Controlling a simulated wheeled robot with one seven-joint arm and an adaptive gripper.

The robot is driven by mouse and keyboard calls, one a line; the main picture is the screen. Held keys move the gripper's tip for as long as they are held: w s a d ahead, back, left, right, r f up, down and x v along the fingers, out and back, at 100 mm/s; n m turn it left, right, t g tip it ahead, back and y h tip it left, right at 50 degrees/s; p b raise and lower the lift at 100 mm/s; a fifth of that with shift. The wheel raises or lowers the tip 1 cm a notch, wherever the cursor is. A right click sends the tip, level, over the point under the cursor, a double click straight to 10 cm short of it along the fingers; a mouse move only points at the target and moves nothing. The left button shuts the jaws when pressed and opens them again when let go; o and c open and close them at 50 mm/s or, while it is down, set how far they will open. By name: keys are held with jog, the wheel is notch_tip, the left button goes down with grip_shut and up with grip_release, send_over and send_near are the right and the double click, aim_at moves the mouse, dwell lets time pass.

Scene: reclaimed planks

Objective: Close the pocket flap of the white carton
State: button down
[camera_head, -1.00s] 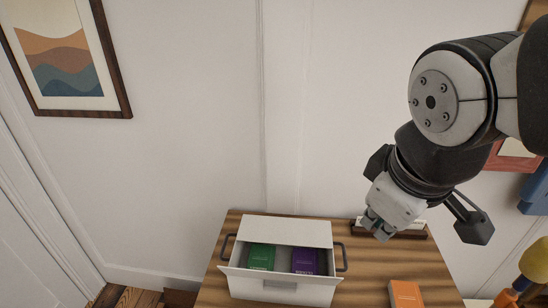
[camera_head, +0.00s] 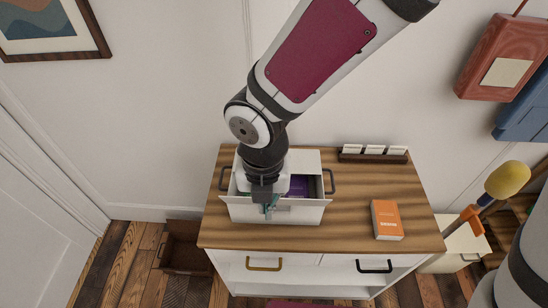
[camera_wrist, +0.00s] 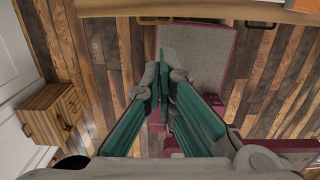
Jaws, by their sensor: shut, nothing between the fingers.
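The white carton (camera_head: 305,213) stands on the wooden cabinet top, with dark side handles. Its white flap (camera_head: 306,162) covers the back part of the top. The front part is open, and a purple book (camera_head: 298,186) shows inside. The front panel flares outward at its upper edge. My gripper (camera_head: 269,208) points down at the carton's front panel, left of its middle, and hides part of it and the inside on the left. I cannot tell whether it touches. In the wrist view my gripper (camera_wrist: 165,78) has its fingers together and empty. The carton is not clear there.
An orange book (camera_head: 387,219) lies on the cabinet top (camera_head: 350,232) to the right. A dark rack with white cards (camera_head: 373,155) stands behind. A yellow-headed object (camera_head: 507,180) is at the far right.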

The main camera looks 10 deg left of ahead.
jog(key=w+f, duration=0.4)
jog(key=f, duration=0.4)
jog(key=shift+b, duration=0.35)
jog(key=shift+w, duration=0.1)
